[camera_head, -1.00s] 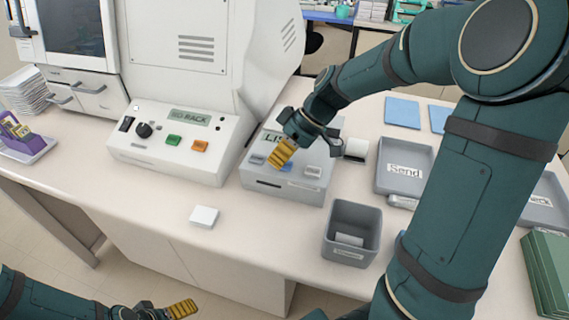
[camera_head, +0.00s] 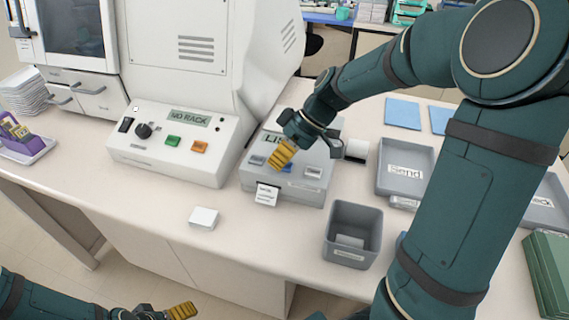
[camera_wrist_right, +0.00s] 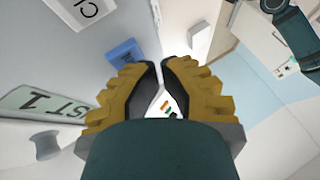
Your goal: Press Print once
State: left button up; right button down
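The grey printer (camera_head: 300,190) stands on the counter with a display whose text starts "LIST"; in the right wrist view the display (camera_wrist_right: 45,100) reads "LIST 1". A blue button (camera_wrist_right: 123,52) shows beside my fingers there. A white printed label (camera_head: 266,194) sticks out of the printer's front slot. My right gripper (camera_head: 275,164) is shut and empty, fingers pointing down over the button row; its yellow fingers (camera_wrist_right: 160,68) are close together. I cannot tell whether they touch a button. My left gripper (camera_head: 190,311) is low at the bottom edge, partly cut off.
A white machine panel (camera_head: 165,165) with green and orange buttons, its display reading "NO RACK", stands left of the printer. A small white block (camera_head: 204,217) lies in front. A grey bin (camera_head: 350,262) and a grey "Send" tray (camera_head: 400,152) are on the right.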

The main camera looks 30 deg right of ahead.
jog(key=shift+r, duration=0.6)
jog(key=shift+r+p, duration=1.75)
jog(key=shift+r, duration=0.8)
